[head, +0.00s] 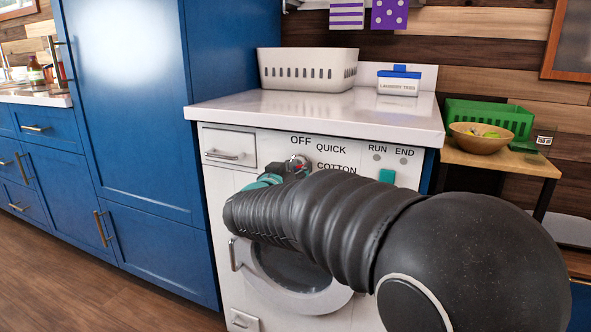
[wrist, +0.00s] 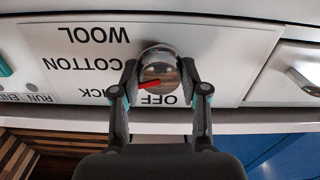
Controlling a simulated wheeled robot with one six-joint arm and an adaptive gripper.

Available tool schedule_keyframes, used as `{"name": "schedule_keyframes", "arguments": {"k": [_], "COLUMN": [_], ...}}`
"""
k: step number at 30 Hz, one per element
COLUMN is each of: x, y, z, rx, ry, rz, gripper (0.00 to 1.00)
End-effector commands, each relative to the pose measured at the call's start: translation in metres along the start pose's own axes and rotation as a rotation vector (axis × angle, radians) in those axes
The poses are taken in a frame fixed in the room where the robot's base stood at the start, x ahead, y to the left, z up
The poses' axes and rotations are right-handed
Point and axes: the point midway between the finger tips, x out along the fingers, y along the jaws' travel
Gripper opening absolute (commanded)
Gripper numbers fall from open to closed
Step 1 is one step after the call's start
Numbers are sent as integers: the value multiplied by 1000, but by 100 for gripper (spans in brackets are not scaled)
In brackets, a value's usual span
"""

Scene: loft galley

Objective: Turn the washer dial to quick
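The washer (head: 214,190) is white, with OFF, QUICK, COTTON and, in the wrist view, WOOL printed on its panel. The round metallic dial (wrist: 158,56) has a red pointer mark; the wrist view is upside down, and there the mark slants toward the lower left, on the side of the partly hidden QUICK label (wrist: 95,96). My gripper (wrist: 160,72) has one finger on each side of the dial and looks shut on it. In the head view the dial (head: 299,163) is partly hidden by my gripper and arm.
A white basket (head: 305,68) and a laundry box (head: 398,82) stand on the washer top. A small side table (head: 500,160) at right holds a green crate (head: 490,115) and a bowl (head: 480,140). Tall blue cabinets (head: 130,120) stand at left.

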Motion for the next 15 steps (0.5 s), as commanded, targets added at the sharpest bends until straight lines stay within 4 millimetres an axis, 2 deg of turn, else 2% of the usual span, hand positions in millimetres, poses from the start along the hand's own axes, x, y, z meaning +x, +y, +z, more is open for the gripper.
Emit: {"name": "schedule_keyframes", "arguments": {"k": [1, 2, 8, 15], "x": [0, 0, 0, 0], "y": [0, 0, 0, 1], "z": [0, 0, -3, -8], "rx": [0, 0, -17, -138], "ry": [0, 0, -1, -2], "rz": [1, 1, 1, 1], "gripper": [17, 9, 9, 9]}}
